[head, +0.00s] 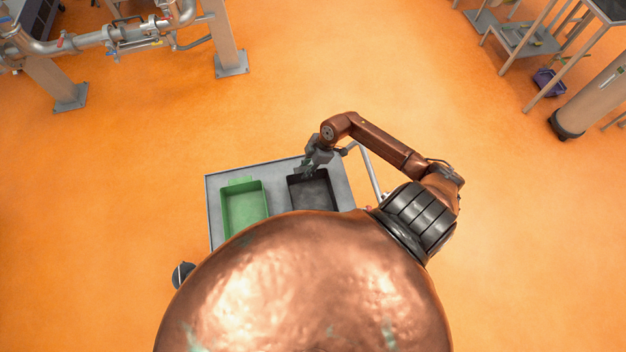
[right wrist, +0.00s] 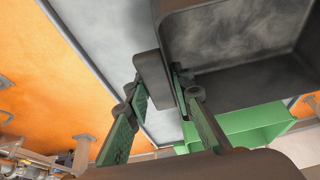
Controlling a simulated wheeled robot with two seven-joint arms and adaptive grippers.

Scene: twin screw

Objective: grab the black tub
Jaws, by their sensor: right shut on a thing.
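The black tub (head: 322,199) is an open rectangular box at the right side of the grey cart top. Its lower part is hidden by my own body in the head view. It fills the upper right of the right wrist view (right wrist: 240,45). My right gripper (head: 311,169) is at the tub's far edge, with its fingers (right wrist: 160,88) on either side of the dark rim. It is shut on that rim. I cannot tell whether the tub rests on the cart or is slightly raised. My left gripper is not in view.
A green tub (head: 243,207) stands on the cart top (head: 213,190), left of the black tub. The cart has a pale handle rail (head: 367,168) at its right. The orange floor between is clear.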

